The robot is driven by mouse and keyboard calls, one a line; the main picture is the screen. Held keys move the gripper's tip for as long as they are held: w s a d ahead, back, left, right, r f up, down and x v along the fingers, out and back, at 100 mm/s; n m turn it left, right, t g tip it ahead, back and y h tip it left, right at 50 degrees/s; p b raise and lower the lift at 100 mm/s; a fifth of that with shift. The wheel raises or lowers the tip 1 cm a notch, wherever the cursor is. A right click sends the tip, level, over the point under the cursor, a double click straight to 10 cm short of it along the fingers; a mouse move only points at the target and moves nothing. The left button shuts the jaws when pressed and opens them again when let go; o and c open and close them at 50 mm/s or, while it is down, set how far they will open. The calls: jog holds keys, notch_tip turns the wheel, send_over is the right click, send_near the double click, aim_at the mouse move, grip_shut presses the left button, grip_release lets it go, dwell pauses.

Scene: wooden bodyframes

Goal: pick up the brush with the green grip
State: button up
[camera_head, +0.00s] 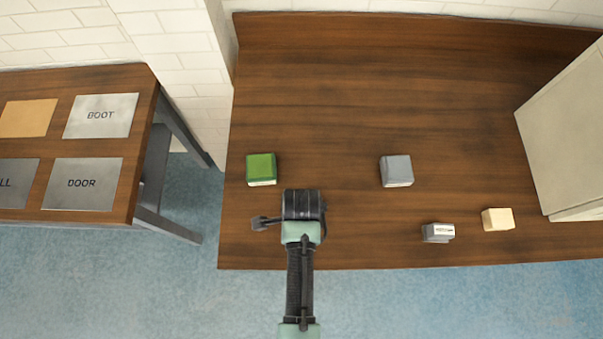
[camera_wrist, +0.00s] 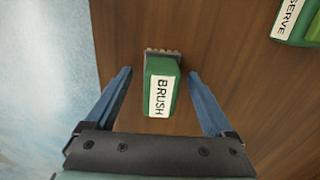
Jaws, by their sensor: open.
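The brush (camera_wrist: 160,86) lies on the wooden table in the wrist view. It has a green grip with a white label reading BRUSH, and a row of pale bristles at its far end. My gripper (camera_wrist: 160,73) is open, with one blue finger to each side of the brush and a gap on both sides. Nothing is held. In the head view my gripper (camera_head: 303,205) is over the table's front left part, and the brush is hidden beneath it.
A green block (camera_head: 261,169) lies just left of my gripper; a green item labelled "SERVE" (camera_wrist: 297,20) shows in the wrist view. A grey block (camera_head: 396,170), a small labelled grey box (camera_head: 437,233) and a tan block (camera_head: 498,219) lie to the right. The table's back is clear.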

grip_shut()
dwell(0.4)
notch_tip(320, 180, up, 10)
jog(key=shift+b, duration=0.55)
jog(key=c, duration=0.7)
grip_release()
jog(key=c, duration=0.6)
